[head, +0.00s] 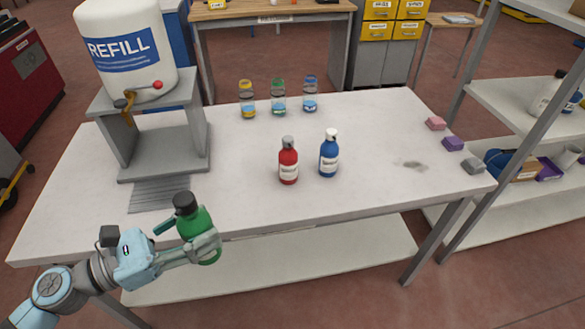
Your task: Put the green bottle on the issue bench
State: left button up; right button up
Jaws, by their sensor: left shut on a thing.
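The green bottle (190,218) has a black cap and is held nearly upright, leaning slightly. My left gripper (207,243) is shut around its lower body, at the front edge of the white table (250,205) in the picture. The gripper fingers hide part of the bottle. A wooden bench (240,12) stands at the back, with a small label on its front edge that is too small to read. I cannot tell for sure whether it is the issue bench. My right gripper is not in view.
A red bottle (288,165) and a blue bottle (329,157) stand mid-table. Three jars, including a green-lidded one (279,97), stand behind. A refill tank (125,40) sits on a grey stand at left. Coloured blocks (453,144) lie at right, beside a shelf rack. The table's front middle is clear.

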aim_at(385, 127)
jog(key=z, duration=0.1)
jog(key=k, duration=0.55)
jog(key=z, duration=1.55)
jog(key=i, duration=2.45)
jog(key=u, duration=1.25)
jog(key=i, duration=0.5)
jog(key=u, duration=0.35)
